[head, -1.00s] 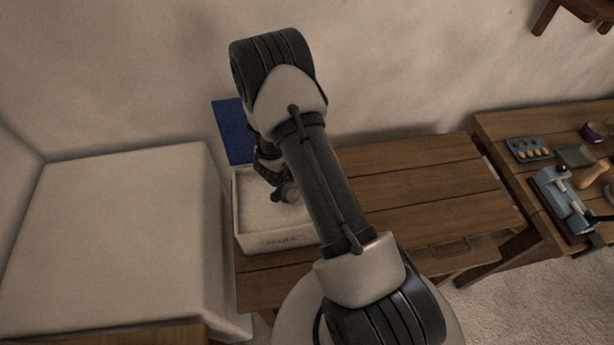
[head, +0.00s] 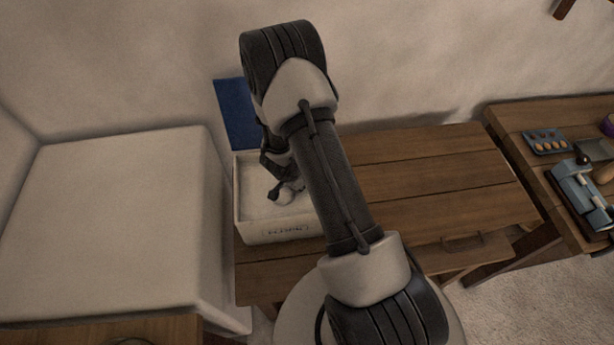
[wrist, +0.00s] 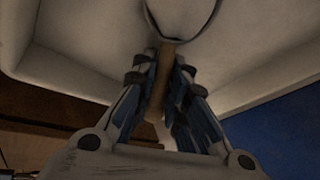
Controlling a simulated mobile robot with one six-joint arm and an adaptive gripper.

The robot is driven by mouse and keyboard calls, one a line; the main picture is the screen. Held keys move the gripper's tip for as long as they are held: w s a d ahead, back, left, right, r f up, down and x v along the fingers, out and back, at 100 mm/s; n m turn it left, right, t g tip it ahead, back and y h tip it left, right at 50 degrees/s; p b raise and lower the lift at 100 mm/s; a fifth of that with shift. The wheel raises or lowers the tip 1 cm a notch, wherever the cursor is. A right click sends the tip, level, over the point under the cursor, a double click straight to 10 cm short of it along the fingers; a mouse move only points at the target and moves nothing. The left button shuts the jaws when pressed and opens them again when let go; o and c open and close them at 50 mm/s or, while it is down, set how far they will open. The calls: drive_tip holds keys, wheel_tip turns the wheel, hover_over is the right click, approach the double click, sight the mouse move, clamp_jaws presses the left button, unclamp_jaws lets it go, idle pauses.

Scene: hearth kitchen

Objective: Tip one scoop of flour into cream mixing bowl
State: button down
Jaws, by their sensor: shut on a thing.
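A white flour bin (head: 281,234) with lettering on its front stands at the left end of the wooden table, with pale flour (head: 256,181) inside. My gripper (head: 280,188) is over the bin, partly hidden by my arm. In the wrist view my gripper (wrist: 164,88) is shut on the wooden handle (wrist: 162,72) of a scoop. The scoop's round head (wrist: 182,18) points away over the flour and is cut off by the top edge. How much flour it holds I cannot tell. No cream mixing bowl is recognisable in view.
A dark blue panel (head: 236,112) is behind the bin. A large pale block (head: 110,220) stands left. The wooden table (head: 430,185) is bare to the right. A second table holds an egg tray (head: 546,142) and a blue-grey device (head: 582,192).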

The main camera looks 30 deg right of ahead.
drive_tip(key=shift+a+f+y+b, duration=0.5)
drive_tip(key=shift+a+y, duration=0.1)
drive_tip(key=shift+y, duration=0.1)
drive_tip(key=r+y+p, duration=0.1)
drive_tip(key=r, duration=0.1)
drive_tip(key=shift+a+r+y+p, duration=0.3)
drive_tip(key=shift+y+p, duration=0.05)
drive_tip(key=shift+y, duration=0.65)
drive_tip(key=p+v, duration=0.2)
drive_tip(key=w+p+v, duration=0.1)
drive_tip(key=p+v, duration=0.2)
drive_tip(key=d+p+v, duration=0.1)
drive_tip(key=p+v, duration=0.1)
drive_tip(key=shift+w+r+p, duration=0.25)
drive_tip(key=shift+r+p, duration=0.1)
drive_tip(key=shift+r, duration=0.2)
drive_tip(key=shift+a, duration=0.1)
